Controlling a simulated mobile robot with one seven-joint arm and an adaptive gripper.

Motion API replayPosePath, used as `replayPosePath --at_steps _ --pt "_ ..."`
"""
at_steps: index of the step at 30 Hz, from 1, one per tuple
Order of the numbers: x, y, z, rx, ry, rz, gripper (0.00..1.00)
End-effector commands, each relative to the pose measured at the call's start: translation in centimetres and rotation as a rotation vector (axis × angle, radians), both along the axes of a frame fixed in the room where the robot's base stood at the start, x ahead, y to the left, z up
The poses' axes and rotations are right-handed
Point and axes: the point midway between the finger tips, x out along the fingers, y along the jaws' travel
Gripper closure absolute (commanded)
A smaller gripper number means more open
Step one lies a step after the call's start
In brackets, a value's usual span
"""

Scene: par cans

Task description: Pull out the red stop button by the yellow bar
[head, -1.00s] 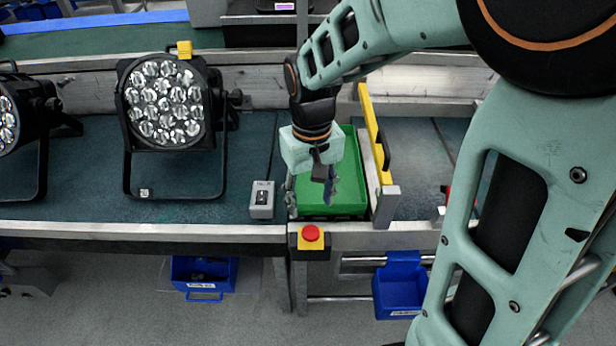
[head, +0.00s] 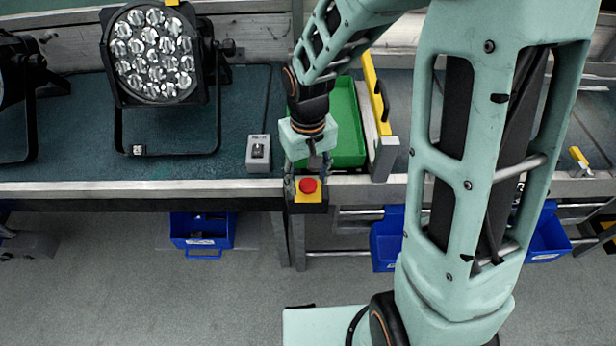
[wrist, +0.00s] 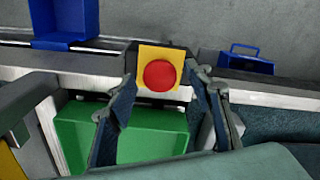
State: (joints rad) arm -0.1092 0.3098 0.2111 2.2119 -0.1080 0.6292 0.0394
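The red stop button (head: 308,185) is a round cap on a yellow plate (head: 309,197) with a black box under it, at the front edge of the conveyor. In the wrist view the button (wrist: 159,75) shows ahead, between the two fingertips. My gripper (head: 307,170) points down over it, with its fingers spread to either side of the button. In the wrist view my gripper (wrist: 160,82) is open and empty. I cannot tell whether the fingers touch the box. The yellow bar (head: 376,90), with a black handle, stands to the right beyond the green tray.
The green tray (head: 348,115) lies just behind the button. A small grey switch box (head: 258,152) stands to the left. A par can light (head: 152,50) stands further left on the belt. Blue bins (head: 201,232) hang below the front rail (head: 130,190).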

Motion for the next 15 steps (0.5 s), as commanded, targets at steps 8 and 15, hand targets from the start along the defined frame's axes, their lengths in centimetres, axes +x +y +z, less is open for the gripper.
replayPosePath --at_steps 8,15 --pt "0.01 -0.01 0.04 0.0 0.0 0.0 0.85" --pt "0.02 0.01 0.04 0.0 0.0 0.0 1.0"
